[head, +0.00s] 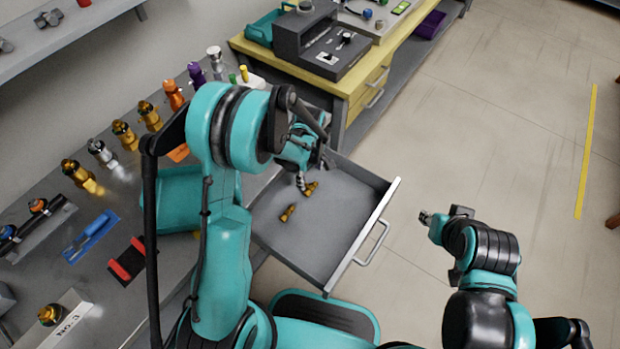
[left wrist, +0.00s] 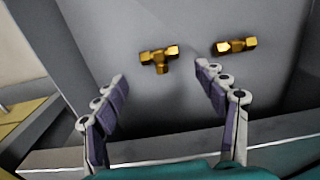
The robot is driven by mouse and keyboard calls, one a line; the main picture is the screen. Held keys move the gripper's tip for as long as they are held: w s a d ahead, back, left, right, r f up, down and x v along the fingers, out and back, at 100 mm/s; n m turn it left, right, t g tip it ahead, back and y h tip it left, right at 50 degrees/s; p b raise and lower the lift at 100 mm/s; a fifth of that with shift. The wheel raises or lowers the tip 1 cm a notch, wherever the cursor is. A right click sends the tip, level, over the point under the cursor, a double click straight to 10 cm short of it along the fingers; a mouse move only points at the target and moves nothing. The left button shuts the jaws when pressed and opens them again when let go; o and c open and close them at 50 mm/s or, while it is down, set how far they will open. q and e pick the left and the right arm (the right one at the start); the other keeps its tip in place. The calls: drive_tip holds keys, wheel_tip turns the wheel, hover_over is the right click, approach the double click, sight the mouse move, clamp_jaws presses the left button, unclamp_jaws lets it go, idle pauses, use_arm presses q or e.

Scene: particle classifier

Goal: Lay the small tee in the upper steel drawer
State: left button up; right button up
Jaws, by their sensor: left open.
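The steel drawer (head: 345,225) is pulled open, and two brass fittings lie apart on its floor. The small tee (head: 310,188) is the one nearer my left gripper; in the left wrist view the tee (left wrist: 160,60) shows its three ends. My left gripper (head: 312,173) reaches into the drawer, open and empty, with the tee just beyond and between its fingertips (left wrist: 161,76). A straight brass fitting (head: 288,212) lies nearer the drawer's front left; it also shows in the left wrist view (left wrist: 235,46). My right gripper (head: 427,217) hangs over the floor, too small to read.
A grey bench (head: 130,215) at left holds a row of fittings, a teal bin (head: 180,195) and blue and red holders. A yellow bench (head: 365,85) with a grey machine (head: 320,45) stands behind the drawer. The floor to the right is clear.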

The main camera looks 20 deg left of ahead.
use_arm(q)
wheel_tip(320, 180, up, 6)
drive_tip(key=f+p, duration=0.1)
drive_tip(key=p, duration=0.1)
wheel_tip(320, 180, up, 14)
drive_tip(key=m+t, duration=0.3)
drive_tip(key=m, duration=0.3)
hover_over(310, 187)
drive_tip(key=s+a, duration=0.2)
drive_tip(key=s, duration=0.5)
drive_tip(key=s+r+m+t, duration=0.4)
drive_tip(key=s+m, duration=0.4)
drive_tip(key=s, duration=0.2)
drive_tip(key=shift+a+r, duration=0.35)
drive_tip(key=shift+r, duration=0.1)
use_arm(e)
drive_tip(key=shift+r, duration=1.2)
